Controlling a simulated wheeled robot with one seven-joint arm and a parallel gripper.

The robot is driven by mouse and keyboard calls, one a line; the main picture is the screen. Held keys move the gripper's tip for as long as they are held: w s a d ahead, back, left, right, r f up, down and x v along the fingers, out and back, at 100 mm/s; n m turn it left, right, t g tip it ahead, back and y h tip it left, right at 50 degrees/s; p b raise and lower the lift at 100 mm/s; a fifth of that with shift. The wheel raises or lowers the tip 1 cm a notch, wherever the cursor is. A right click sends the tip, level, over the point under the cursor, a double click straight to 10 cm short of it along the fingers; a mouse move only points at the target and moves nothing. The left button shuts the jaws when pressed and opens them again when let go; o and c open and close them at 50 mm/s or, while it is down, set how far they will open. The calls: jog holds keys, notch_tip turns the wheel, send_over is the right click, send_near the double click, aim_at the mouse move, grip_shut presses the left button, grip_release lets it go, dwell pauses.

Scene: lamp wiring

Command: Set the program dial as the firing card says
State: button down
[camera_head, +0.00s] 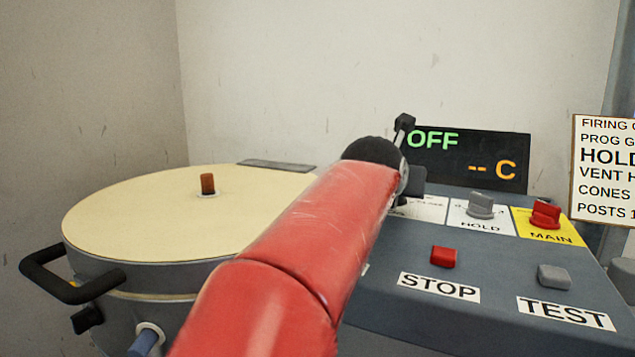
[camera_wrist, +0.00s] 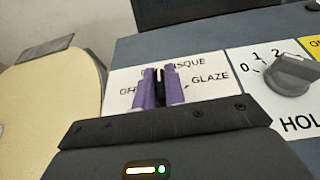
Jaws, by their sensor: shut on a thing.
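The program dial (camera_wrist: 160,82) is a small dark knob on a white plate marked OFF, BISQUE and GLAZE in the wrist view. My gripper (camera_wrist: 161,88) has its two purple fingers shut on it from both sides. The fingers hide much of the dial, and I cannot tell which mark it points to. In the head view my red arm covers the dial. The firing card (camera_head: 603,170) is cut off at the right edge; its lines begin PROG G, HOLD, VENT H, CONES and POSTS 1. The display (camera_head: 466,157) reads OFF and -- C.
Right of the dial are the grey HOLD knob (camera_head: 480,205), also in the wrist view (camera_wrist: 293,76), and the red MAIN knob (camera_head: 546,214). The STOP button (camera_head: 443,257) and TEST button (camera_head: 554,277) lie in front. The round kiln lid (camera_head: 150,220) is at left.

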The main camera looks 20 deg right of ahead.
jog(key=m+g+h, duration=0.1)
jog(key=m+g, duration=0.1)
jog(key=m+g+h, duration=0.1)
jog(key=g, duration=0.1)
jog(key=m+g+h, duration=0.1)
jog(key=m+g, duration=0.1)
jog(key=shift+f+m, duration=0.3)
jog(key=shift+f, duration=0.05)
jog(key=m+g, duration=0.4)
jog(key=g, duration=0.1)
jog(key=shift+m, duration=0.4)
jog(key=shift+m+g, duration=0.3)
jog(key=shift+g, duration=0.2)
jog(key=c, duration=1.5)
grip_release()
jog(key=shift+a, duration=0.1)
jog(key=shift+o, duration=0.2)
jog(key=shift+w, duration=0.1)
jog(key=shift+r, duration=0.15)
